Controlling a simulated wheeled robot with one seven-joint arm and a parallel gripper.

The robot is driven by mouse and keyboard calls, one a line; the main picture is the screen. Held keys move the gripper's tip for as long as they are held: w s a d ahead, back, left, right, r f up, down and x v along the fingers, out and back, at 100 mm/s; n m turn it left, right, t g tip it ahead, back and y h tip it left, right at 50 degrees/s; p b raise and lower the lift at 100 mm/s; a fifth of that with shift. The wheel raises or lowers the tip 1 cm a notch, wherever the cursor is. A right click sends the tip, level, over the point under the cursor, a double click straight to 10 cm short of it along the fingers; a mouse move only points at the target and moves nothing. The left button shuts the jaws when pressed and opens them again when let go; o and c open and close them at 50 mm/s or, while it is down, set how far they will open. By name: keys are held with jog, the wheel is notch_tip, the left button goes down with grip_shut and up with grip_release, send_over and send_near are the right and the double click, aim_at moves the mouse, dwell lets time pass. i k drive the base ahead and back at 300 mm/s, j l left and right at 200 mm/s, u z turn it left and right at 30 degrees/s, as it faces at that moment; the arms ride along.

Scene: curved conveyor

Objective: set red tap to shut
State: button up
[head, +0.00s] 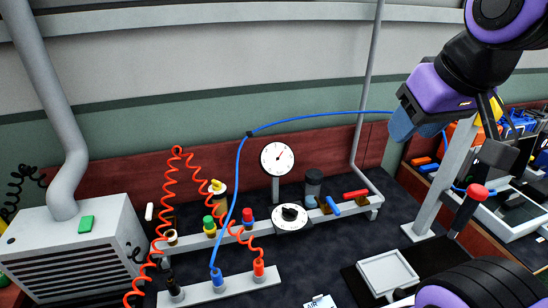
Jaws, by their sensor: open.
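The red tap (355,194) is at the right end of a grey rail on the bench in the head view. Its red handle lies nearly level, roughly along the rail. A blue tap (333,206) beside it on the left has its handle turned more across the rail. My gripper (490,130) is at the upper right, well above and to the right of the red tap, and apart from it. It is open; its fingers are small and partly overlap the clutter behind. I see nothing held in it.
A round gauge (278,158) and a black dial (290,216) stand left of the taps. A blue hose (300,117) arches above the taps. A grey post (445,175) and a red-knobbed lever (477,191) stand at the right. A white tray (387,272) lies in front.

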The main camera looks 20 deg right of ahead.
aim_at(362, 194)
jog(key=k+l, duration=0.1)
jog(key=l, duration=0.7)
jog(key=k+l, duration=0.15)
jog(key=l, duration=0.25)
